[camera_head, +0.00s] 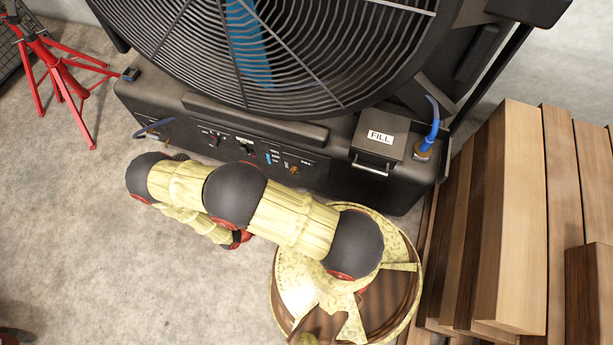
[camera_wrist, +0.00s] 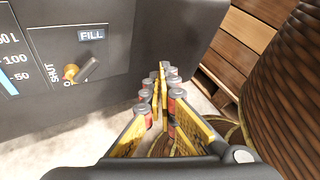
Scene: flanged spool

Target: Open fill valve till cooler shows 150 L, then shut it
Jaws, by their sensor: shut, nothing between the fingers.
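The fill valve (camera_wrist: 80,71) is a brass hub with a grey lever on the cooler's dark front panel, under a FILL label. Its lever slants up and right; SHUT is printed to its left, and a partly hidden word starting with O is below. The level gauge (camera_wrist: 8,82) is at the left edge, its blue column near the 50 mark, below 100. In the head view the cooler (camera_head: 330,160) stands behind my arm. My gripper (camera_wrist: 157,80) is shut and empty, to the right of the valve and apart from it. I cannot make it out in the head view.
A large flanged spool (camera_head: 400,300) stands in front of the cooler's right side. Stacked timber (camera_head: 515,220) is at the right. A lidded FILL box (camera_head: 380,138) and blue hose (camera_head: 433,122) are on the cooler.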

